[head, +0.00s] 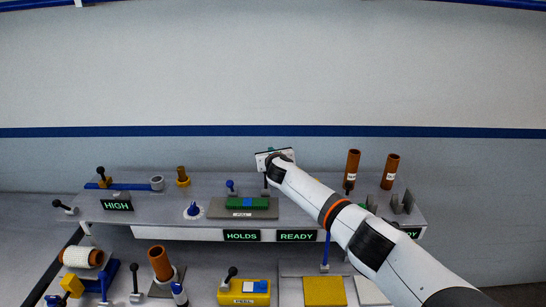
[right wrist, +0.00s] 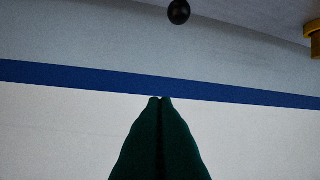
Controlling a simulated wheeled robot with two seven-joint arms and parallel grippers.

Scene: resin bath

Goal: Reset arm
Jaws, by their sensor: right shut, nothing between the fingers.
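My right arm comes in from the right in the head view, and my right gripper (head: 268,160) is over the back of the grey shelf. Its fingertips are hidden there. In the right wrist view its dark green fingers (right wrist: 160,98) are pressed together, empty, in front of the wall. A black ball knob (right wrist: 178,11) shows at the top of that view, apart from the fingertips. Several black-knobbed levers show in the head view, one at the shelf's left back (head: 101,172) and one at its left end (head: 57,204). I cannot tell which is the reset arm.
The shelf (head: 150,215) bears a green block (head: 248,203) on a grey plate and two brown tubes (head: 352,165) at the right. Signs read HIGH (head: 117,205), HOLDS (head: 241,236) and READY (head: 297,236). A yellow box (head: 244,298) stands below. The wall behind is bare.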

